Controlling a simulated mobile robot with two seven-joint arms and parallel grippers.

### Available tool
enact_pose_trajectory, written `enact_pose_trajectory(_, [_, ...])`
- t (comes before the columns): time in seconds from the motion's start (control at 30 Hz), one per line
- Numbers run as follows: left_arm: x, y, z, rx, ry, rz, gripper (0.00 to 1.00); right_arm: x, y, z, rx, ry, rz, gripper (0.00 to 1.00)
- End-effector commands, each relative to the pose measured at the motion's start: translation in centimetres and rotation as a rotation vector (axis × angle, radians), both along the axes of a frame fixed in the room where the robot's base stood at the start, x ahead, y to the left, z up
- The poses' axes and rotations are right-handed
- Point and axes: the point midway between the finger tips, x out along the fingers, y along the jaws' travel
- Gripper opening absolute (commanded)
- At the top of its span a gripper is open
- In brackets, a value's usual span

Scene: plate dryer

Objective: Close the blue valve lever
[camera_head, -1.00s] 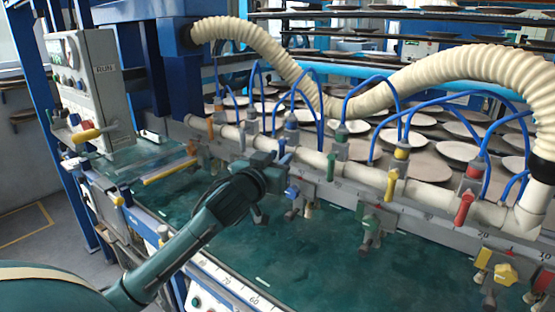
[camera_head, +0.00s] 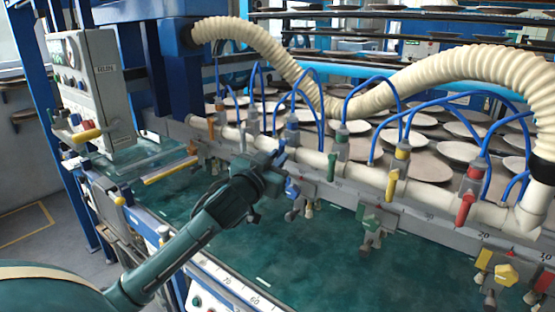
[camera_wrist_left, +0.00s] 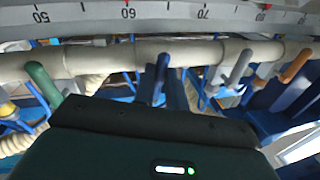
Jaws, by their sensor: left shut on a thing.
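The blue valve lever (camera_head: 282,148) is on the white pipe (camera_head: 312,160), in the row of coloured levers. In the left wrist view the blue lever (camera_wrist_left: 160,78) slants downward from the pipe, its lower end meeting the dark edge of my gripper. My left gripper (camera_head: 279,165) is at this lever, in front of the pipe, and shut on it. The fingertips are small in the head view and hidden behind the gripper's body in the wrist view. My right gripper is in neither view.
Beside it on the pipe are a green lever (camera_head: 331,166), a yellow lever (camera_head: 392,186) and a red lever (camera_head: 464,208). A grey lever (camera_wrist_left: 240,66) and an orange lever (camera_wrist_left: 296,65) show in the wrist view. Small valves hang below the pipe. Blue hoses arch above.

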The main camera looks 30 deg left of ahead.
Motion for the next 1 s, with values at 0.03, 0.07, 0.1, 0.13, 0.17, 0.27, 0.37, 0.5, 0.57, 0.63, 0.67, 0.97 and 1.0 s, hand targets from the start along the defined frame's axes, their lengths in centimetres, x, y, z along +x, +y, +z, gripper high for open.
enact_pose_trajectory(0.03, [0.0, 0.2, 0.0, 0.04, -0.002, 0.0, 0.0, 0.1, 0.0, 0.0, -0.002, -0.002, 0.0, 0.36])
enact_pose_trajectory(0.07, [0.0, 0.3, 0.0, 0.067, -0.005, 0.0, 0.0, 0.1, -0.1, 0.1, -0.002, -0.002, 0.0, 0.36])
enact_pose_trajectory(0.1, [0.0, 0.4, 0.0, 0.106, -0.008, 0.001, 0.0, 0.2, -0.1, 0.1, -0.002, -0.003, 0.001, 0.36])
enact_pose_trajectory(0.13, [0.0, 0.5, 0.1, 0.134, -0.009, 0.001, 0.0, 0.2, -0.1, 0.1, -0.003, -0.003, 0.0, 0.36])
enact_pose_trajectory(0.17, [0.0, 0.6, 0.1, 0.163, -0.012, 0.0, 0.0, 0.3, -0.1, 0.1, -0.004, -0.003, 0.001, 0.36])
enact_pose_trajectory(0.27, [0.1, 0.9, 0.2, 0.258, -0.02, 0.0, 0.0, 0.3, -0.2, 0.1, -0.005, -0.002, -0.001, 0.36])
enact_pose_trajectory(0.37, [0.1, 1.1, 0.3, 0.353, -0.026, -0.001, 0.0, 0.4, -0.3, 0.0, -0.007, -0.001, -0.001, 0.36])
enact_pose_trajectory(0.5, [0.1, 1.6, 0.5, 0.487, -0.037, 0.0, 0.0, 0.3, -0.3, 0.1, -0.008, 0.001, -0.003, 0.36])
enact_pose_trajectory(0.57, [0.1, 1.7, 0.6, 0.543, -0.042, -0.001, 0.0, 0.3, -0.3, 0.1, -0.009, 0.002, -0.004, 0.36])
enact_pose_trajectory(0.63, [0.1, 1.9, 0.8, 0.612, -0.048, 0.0, 0.0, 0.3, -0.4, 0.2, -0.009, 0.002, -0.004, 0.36])
enact_pose_trajectory(0.67, [0.1, 2.0, 0.8, 0.639, -0.05, 0.0, 0.0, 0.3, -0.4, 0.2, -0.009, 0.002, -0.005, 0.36])
enact_pose_trajectory(0.97, [0.2, 2.6, 1.6, 0.923, -0.072, -0.001, 0.0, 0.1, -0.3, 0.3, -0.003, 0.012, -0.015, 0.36])
enact_pose_trajectory(1.0, [0.2, 2.6, 1.7, 0.96, -0.074, -0.001, 0.0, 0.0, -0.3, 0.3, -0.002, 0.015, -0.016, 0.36])
